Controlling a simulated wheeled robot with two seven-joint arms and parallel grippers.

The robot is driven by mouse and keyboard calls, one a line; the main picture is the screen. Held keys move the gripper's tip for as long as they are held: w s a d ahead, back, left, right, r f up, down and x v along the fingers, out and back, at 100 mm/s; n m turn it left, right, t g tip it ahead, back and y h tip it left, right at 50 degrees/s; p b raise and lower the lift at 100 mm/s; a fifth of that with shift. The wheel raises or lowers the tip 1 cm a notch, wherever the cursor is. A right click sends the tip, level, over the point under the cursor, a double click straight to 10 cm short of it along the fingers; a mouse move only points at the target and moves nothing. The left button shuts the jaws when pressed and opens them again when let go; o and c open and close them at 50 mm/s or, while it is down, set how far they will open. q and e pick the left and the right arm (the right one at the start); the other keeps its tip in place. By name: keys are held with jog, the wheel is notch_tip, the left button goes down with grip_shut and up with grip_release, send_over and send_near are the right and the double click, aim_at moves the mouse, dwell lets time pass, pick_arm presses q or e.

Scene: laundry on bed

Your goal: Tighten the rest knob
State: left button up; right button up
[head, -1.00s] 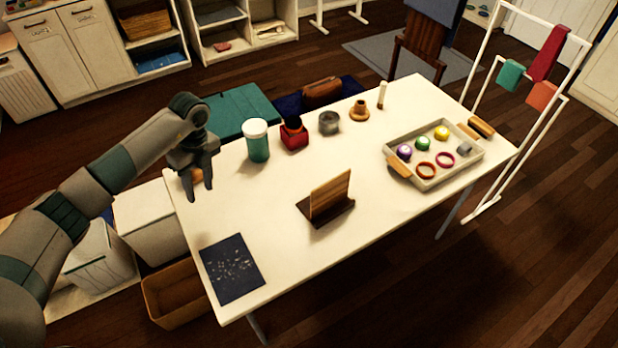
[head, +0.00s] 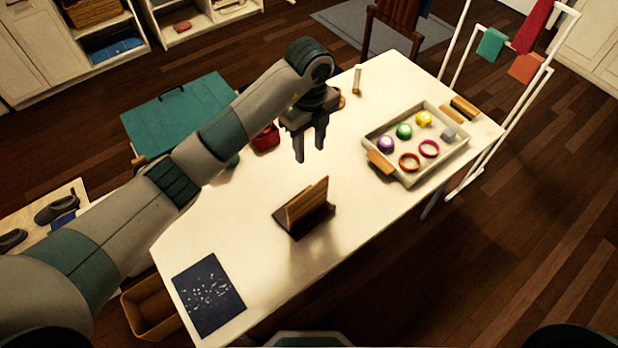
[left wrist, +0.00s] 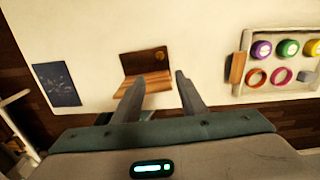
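The wooden rest (head: 308,203) stands on the white table, with an upright board on a dark base. In the left wrist view the rest (left wrist: 145,87) lies beyond my fingers, and a small round brown knob (left wrist: 159,56) shows on its dark part. The knob cannot be made out in the head view. My left gripper (head: 309,155) is open and empty above the table, higher in the picture than the rest and apart from it. In the left wrist view its two fingers (left wrist: 159,76) are spread with nothing between them. My right gripper is not in view.
A grey tray (head: 408,177) with colored lids and rings stands to the right. A dark speckled mat (head: 208,296) lies at the front left. A red container (head: 266,138) is partly behind my left arm. The table around the rest is clear.

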pick_arm(q)
notch_tip(320, 180, down, 18)
jog(key=p, duration=0.4)
jog(key=shift+r, duration=0.25)
dwell(0.3)
grip_shut()
